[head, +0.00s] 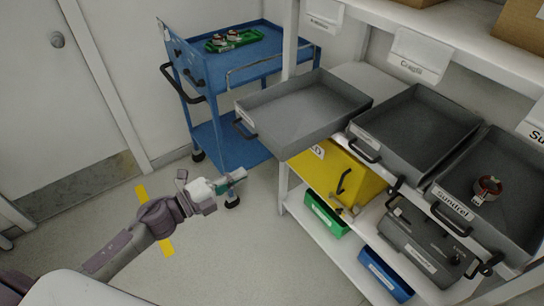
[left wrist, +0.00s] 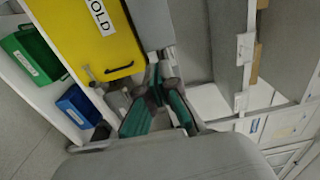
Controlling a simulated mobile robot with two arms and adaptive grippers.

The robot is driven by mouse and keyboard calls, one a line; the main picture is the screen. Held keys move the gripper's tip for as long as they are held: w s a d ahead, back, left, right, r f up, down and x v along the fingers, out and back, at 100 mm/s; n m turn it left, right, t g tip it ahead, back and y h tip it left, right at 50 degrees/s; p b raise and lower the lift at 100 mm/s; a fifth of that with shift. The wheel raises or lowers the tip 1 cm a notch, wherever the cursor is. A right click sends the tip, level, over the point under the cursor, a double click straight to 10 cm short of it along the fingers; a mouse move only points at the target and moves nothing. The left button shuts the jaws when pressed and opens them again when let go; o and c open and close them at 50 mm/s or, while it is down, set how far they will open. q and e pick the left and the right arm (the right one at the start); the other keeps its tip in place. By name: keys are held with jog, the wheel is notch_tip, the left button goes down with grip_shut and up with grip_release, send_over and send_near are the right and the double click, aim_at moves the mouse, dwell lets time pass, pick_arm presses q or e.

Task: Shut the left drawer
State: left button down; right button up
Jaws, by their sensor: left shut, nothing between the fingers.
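The left drawer (head: 300,108) is a shallow grey open tray, empty, pulled out well past the shelf front. Its dark handle (head: 243,128) is on its front left end, beside a white label. My left gripper (head: 236,183) is shut and empty. It is in front of the drawer and lower in the head picture, apart from the handle. In the left wrist view its green-padded fingers (left wrist: 158,88) point towards the shelf, near a grey surface that I cannot identify for sure. My right gripper is not in view.
The middle drawer (head: 418,125) is empty; the right drawer (head: 505,172) holds a red ring part (head: 488,187). Below are a yellow bin (head: 365,186), green bin (head: 325,214) and blue bin (head: 386,273). A blue trolley (head: 220,150) stands behind. Floor around my left arm is clear.

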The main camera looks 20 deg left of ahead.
aim_at(280, 154)
pick_arm(q)
jog(key=p+x, duration=0.2)
jog(key=x, duration=0.7)
jog(key=shift+w+d+r, duration=0.1)
jog(key=shift+w+d, duration=0.1)
jog(key=shift+w, duration=0.1)
jog(key=shift+w+d, duration=0.3)
jog(key=shift+w, duration=0.1)
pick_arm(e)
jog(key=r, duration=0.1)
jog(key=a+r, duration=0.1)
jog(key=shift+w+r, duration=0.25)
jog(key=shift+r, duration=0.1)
